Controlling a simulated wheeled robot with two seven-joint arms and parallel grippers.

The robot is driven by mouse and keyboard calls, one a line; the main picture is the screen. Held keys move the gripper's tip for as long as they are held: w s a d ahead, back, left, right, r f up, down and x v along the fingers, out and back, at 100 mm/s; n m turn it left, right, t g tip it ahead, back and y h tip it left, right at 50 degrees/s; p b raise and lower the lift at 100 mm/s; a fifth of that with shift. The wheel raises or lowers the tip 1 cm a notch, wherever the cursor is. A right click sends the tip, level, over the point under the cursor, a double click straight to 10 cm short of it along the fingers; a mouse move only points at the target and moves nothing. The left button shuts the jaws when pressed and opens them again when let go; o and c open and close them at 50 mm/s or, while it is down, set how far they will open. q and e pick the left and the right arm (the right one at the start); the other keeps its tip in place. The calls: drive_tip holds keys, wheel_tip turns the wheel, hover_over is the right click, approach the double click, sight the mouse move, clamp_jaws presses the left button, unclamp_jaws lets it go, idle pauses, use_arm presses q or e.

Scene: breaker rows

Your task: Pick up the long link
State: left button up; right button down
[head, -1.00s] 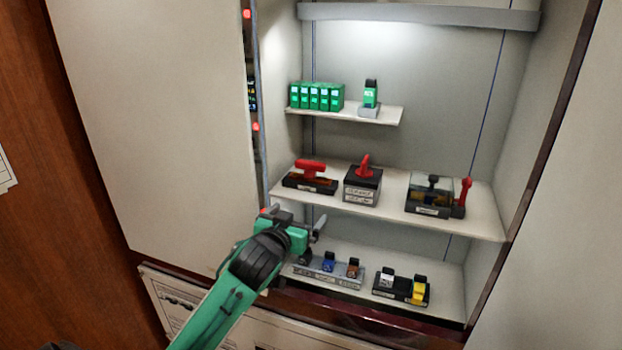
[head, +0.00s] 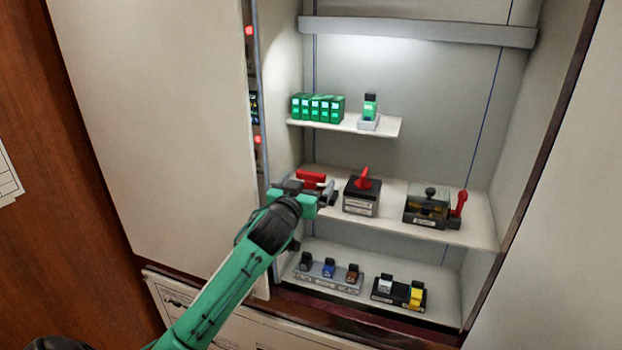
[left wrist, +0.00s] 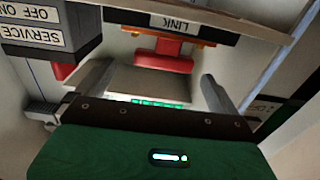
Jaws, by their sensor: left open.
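The long link is a red T-shaped piece (head: 311,178) on a dark base at the left end of the middle shelf. In the left wrist view the red link (left wrist: 163,62) shows beside the base's LINK label (left wrist: 188,22). My left gripper (head: 308,190) is in front of it in the head view and hides most of the base. In the left wrist view the two fingers (left wrist: 152,90) are spread, with the red link between and beyond them. Nothing is held. My right gripper is not in view.
Right of the link stands a dark SERVICE switch block (head: 361,195) with a red handle, then a clear-covered unit (head: 428,207) with a red lever. A short shelf (head: 350,125) with green modules is above. The lower shelf holds small coloured plugs (head: 329,270) in holders.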

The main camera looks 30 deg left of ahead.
sight(311, 172)
use_arm(q)
drive_tip(key=p+x, duration=0.2)
drive_tip(key=x, duration=0.2)
drive_tip(key=shift+a+p, duration=0.25)
drive_tip(key=shift+p, duration=0.15)
drive_tip(key=shift+w, duration=0.3)
drive_tip(key=shift+f, duration=0.1)
drive_tip(key=shift+c, duration=1.1)
drive_tip(key=c, duration=0.9)
drive_tip(key=shift+c, duration=0.2)
drive_tip(key=shift+a+r, duration=0.1)
drive_tip(key=shift+r, duration=0.45)
wheel_tip(311, 172, up, 19)
drive_tip(key=b, duration=0.6)
